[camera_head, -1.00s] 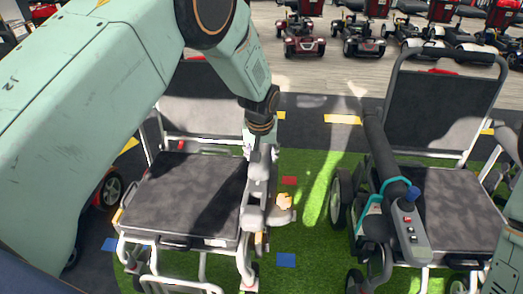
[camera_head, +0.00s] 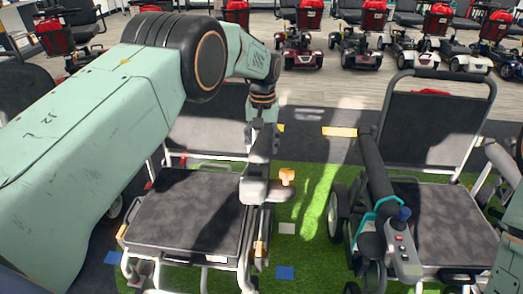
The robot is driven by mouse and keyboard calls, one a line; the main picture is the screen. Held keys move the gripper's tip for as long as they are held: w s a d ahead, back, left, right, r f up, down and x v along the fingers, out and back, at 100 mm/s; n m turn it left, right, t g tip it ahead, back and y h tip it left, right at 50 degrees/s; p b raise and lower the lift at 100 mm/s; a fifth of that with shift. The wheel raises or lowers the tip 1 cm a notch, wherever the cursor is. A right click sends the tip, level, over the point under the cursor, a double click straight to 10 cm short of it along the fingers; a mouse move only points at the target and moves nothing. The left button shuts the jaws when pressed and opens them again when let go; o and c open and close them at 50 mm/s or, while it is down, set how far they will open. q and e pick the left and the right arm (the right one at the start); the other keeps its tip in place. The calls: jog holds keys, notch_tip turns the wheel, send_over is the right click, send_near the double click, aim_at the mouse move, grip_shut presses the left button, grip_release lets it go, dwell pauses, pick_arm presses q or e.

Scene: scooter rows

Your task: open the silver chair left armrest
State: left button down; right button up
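The silver-framed chair (camera_head: 185,212) with a dark seat and backrest stands at left on green turf. No raised armrest can be made out clearly on it. My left gripper (camera_head: 262,190) hangs at the right edge of its seat, with my arm coming down from above. A small tan, knob-like piece (camera_head: 287,176) shows just right of the gripper; whether they touch is unclear. The finger gap cannot be made out. The chair's left side is partly hidden by my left arm. My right gripper is not in view.
Green turf (camera_head: 310,220) lies open between the chairs. Several scooters (camera_head: 300,38) line the back.

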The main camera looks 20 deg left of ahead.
pick_arm(q)
jog(key=shift+w+a+r+g, duration=0.15)
jog(key=shift+w+r, duration=0.25)
jog(key=shift+r, duration=0.2)
jog(key=shift+w+d+r+g, duration=0.15)
jog(key=shift+w+r, duration=0.2)
jog(key=shift+r, duration=0.25)
jog(key=shift+a, duration=0.1)
jog(key=c, duration=0.9)
grip_release()
jog(key=o, duration=0.4)
jog(key=shift+s, duration=0.15)
jog(key=shift+w+a+r, duration=0.1)
jog(key=shift+w+r, duration=0.1)
jog(key=shift+r, duration=1.55)
jog(key=shift+w+r, duration=0.2)
jog(key=shift+r, duration=1.65)
jog(key=shift+s+r, duration=0.1)
